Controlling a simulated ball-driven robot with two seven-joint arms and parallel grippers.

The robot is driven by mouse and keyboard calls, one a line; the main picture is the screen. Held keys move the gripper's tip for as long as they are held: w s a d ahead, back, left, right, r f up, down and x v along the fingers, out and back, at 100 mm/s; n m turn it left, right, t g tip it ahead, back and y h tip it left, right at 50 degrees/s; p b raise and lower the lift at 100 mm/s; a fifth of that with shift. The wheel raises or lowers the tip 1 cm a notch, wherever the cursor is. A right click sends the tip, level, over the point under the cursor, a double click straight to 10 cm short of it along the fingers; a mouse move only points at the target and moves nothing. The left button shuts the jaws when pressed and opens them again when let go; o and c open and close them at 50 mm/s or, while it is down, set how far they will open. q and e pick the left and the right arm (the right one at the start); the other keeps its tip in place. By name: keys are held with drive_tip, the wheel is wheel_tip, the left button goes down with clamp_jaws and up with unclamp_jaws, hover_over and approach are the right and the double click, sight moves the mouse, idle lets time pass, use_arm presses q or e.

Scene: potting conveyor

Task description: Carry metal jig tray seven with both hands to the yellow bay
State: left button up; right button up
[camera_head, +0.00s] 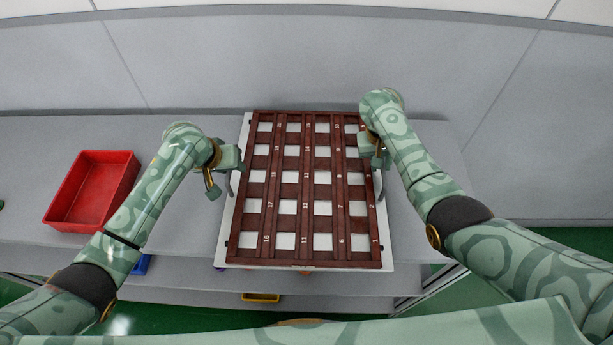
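A tray (247,225) with a dark red-brown slotted grid and a pale rim lies level in the middle of the head view. Small numbers run along its bars, and white squares show through the openings. I cannot tell which of them marks tray seven. My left gripper (233,183) is at the tray's left edge, and my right gripper (380,180) is at its right edge, both toward the back half. Both appear shut on the rim, with fingertips partly hidden. The tray overlaps the table's front edge and seems held above it. No yellow bay shows clearly.
A red bin (93,188) stands on the grey table (45,150) at left. Under the tray's front, a yellow container (260,297) and part of a blue one (142,265) show lower down. A wall closes the back. The table right of the tray looks clear.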

use_arm(q)
drive_tip(key=c, duration=0.4)
use_arm(e)
drive_tip(key=c, duration=0.3)
use_arm(q)
clamp_jaws()
use_arm(e)
clamp_jaws()
idle(0.6)
